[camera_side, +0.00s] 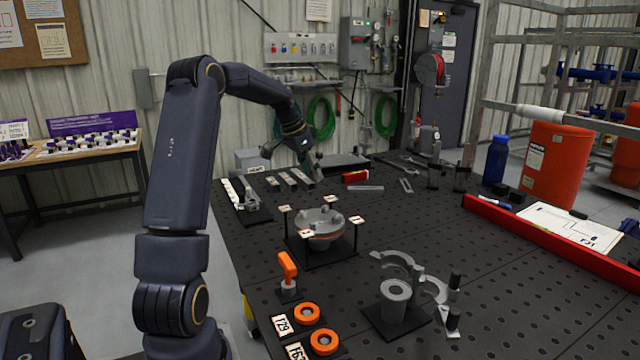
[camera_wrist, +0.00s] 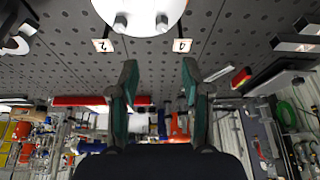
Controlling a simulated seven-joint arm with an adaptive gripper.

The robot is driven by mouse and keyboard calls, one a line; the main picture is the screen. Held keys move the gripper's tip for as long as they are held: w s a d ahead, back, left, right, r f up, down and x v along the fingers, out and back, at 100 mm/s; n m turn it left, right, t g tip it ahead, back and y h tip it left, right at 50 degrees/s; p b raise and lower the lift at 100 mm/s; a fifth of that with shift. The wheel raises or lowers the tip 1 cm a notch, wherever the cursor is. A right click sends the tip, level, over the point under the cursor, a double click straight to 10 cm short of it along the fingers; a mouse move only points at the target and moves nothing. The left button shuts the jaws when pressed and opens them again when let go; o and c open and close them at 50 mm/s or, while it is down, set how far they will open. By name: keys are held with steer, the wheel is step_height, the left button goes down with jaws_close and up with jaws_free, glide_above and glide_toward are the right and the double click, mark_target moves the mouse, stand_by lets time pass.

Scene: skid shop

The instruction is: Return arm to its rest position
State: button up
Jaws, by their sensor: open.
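My gripper (camera_side: 312,166) is at the end of my raised, bent arm, above the far half of the black perforated table (camera_side: 520,265). In the wrist view my gripper (camera_wrist: 159,72) shows two green-padded fingers set wide apart, with nothing between them. A grey round flanged part (camera_side: 318,222) sits on a black stand with small numbered tags around it, below and nearer the side camera than my gripper. The wrist view shows a pale round part (camera_wrist: 140,12) at its top edge, with two tags beside it. My gripper touches nothing that I can see.
Orange rings (camera_side: 306,314) and an orange-handled tool (camera_side: 288,268) are at the near left. A grey cylinder with curved clamps (camera_side: 395,300) is at the near middle. A red rail (camera_side: 545,235), a blue bottle (camera_side: 495,160) and an orange drum (camera_side: 553,165) are to the right.

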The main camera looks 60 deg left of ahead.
steer(key=w+d+r+m, duration=0.3)
steer(key=w+d+r, duration=0.2)
steer(key=d+r, duration=0.5)
steer(key=s+d+r+m+t, duration=0.1)
steer(key=s+d+r+m, duration=0.15)
steer(key=d, duration=1.15)
steer(key=s+d+f+t, duration=0.1)
steer(key=s+d+f, duration=0.1)
steer(key=s+d, duration=1.05)
steer(key=s+f+n+g, duration=0.1)
steer(key=s+f+n, duration=0.3)
steer(key=s+f, duration=0.3)
steer(key=shift+s+a+f+n, duration=0.3)
steer(key=shift+s+f+n, duration=0.05)
steer(key=shift+s+f, duration=0.1)
